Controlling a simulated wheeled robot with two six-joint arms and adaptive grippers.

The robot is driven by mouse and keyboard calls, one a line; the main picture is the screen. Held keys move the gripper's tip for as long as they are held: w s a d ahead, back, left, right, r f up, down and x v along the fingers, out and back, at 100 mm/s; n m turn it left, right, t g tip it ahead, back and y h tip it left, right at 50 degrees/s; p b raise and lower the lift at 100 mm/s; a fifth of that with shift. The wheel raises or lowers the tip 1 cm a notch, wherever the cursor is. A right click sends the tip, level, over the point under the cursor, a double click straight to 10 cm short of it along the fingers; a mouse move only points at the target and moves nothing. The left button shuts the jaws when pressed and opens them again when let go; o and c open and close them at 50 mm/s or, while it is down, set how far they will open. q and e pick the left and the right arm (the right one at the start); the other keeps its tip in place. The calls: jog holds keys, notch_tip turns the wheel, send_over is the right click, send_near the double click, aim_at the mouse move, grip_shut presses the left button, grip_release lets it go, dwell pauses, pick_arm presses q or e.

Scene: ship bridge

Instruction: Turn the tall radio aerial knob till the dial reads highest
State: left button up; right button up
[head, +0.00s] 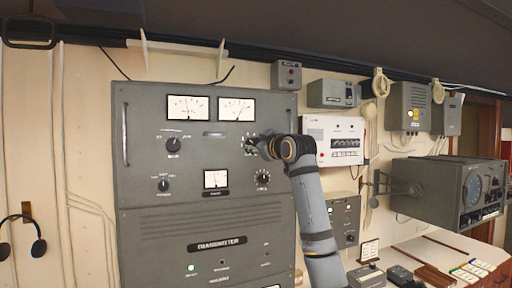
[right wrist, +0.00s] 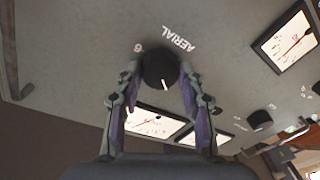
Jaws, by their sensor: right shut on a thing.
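The tall grey radio cabinet (head: 205,215), lettered "TRANSMITTER", stands against the wall. Its aerial knob (right wrist: 158,72) is black and round with a white pointer line, beside the printed word "AERIAL" in the right wrist view. My right gripper (right wrist: 161,76) is shut on this knob, one finger on each side. In the head view my right gripper (head: 258,147) covers most of the knob. Two white dials, left (head: 188,107) and right (head: 236,109), sit above, and a smaller dial (head: 215,179) sits lower. Their needles show, but the figures are too small to read. My left gripper is not in view.
Other knobs (head: 173,144) and (head: 263,178) are on the same panel. A white switch box (head: 333,140) hangs right of my right arm. A grey radar-like set (head: 450,190) juts out farther right above a desk. Headphones (head: 22,240) hang at left.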

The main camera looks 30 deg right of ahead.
jog(key=m+b, duration=0.1)
jog(key=m, duration=0.2)
jog(key=shift+f+m+b, duration=0.1)
jog(key=shift+m+b, duration=0.2)
jog(key=shift+m, duration=0.1)
jog(key=shift+m+t+h+b, duration=0.3)
jog(key=shift+m+h+b, duration=0.1)
jog(key=shift+m, duration=0.9)
jog(key=o, duration=1.2)
jog(key=shift+c, duration=0.2)
jog(key=s+a, duration=0.1)
jog(key=s, duration=1)
jog(key=shift+s+a+f, duration=0.4)
